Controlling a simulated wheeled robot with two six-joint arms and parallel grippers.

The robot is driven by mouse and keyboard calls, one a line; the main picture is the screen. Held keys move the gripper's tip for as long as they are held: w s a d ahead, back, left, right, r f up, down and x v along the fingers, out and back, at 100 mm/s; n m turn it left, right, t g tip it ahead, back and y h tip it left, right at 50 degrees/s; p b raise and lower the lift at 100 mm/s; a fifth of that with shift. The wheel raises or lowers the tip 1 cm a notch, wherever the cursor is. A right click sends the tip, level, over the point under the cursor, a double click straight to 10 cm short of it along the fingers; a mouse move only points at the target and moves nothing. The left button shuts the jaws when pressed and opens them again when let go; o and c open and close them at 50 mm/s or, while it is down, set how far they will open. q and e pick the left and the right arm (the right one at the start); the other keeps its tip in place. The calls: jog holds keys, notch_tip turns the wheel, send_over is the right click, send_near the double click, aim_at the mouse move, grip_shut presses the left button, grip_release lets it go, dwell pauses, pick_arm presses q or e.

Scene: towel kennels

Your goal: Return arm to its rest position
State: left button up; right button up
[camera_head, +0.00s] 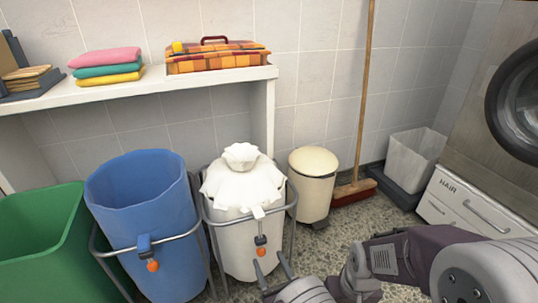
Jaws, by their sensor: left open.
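Grey and purple arm links of mine fill the lower right.
A blue bin (145,220) and a green bin (40,235) stand left of the white bag. A cream pedal bin (312,185), a broom (362,110) and a clear bin (415,160) stand behind. Folded towels (107,68) lie on a white shelf (140,85).

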pick_arm(q)
jog(key=s+a+r+n+g+y+p, duration=0.25)
jog(key=a+n+g, duration=0.25)
jog(key=a, duration=0.3)
jog(key=s+a+r+n+g+y+p, duration=0.1)
jog(key=a+r+n+g+y+p, duration=0.2)
jog(key=a, duration=0.5)
jog(key=s+a+r+n+g+h+p, duration=0.2)
jog(key=s+a+r+n+g+h, duration=0.1)
jog(key=s+n+g, duration=0.35)
jog(key=s+a+r+n+g+h+p, duration=0.2)
jog(key=s+n+g+h+p, duration=0.1)
jog(key=s+n+g, duration=0.4)
jog(key=w+d+r+n+t+h+p, duration=0.1)
jog(key=r+n+t+h+p, duration=0.2)
jog(key=r+p, duration=1.7)
jog(key=w+d+r+n+t+h+p, duration=0.1)
jog(key=r+n+p, duration=0.6)
jog(key=r+p, duration=1.3)
notch_tip(320, 180, up, 5)
jog(key=shift+w+d+f+t+h+p, duration=0.2)
jog(key=shift+w+d+t+h+p, duration=0.3)
jog(key=shift+t+h, duration=0.5)
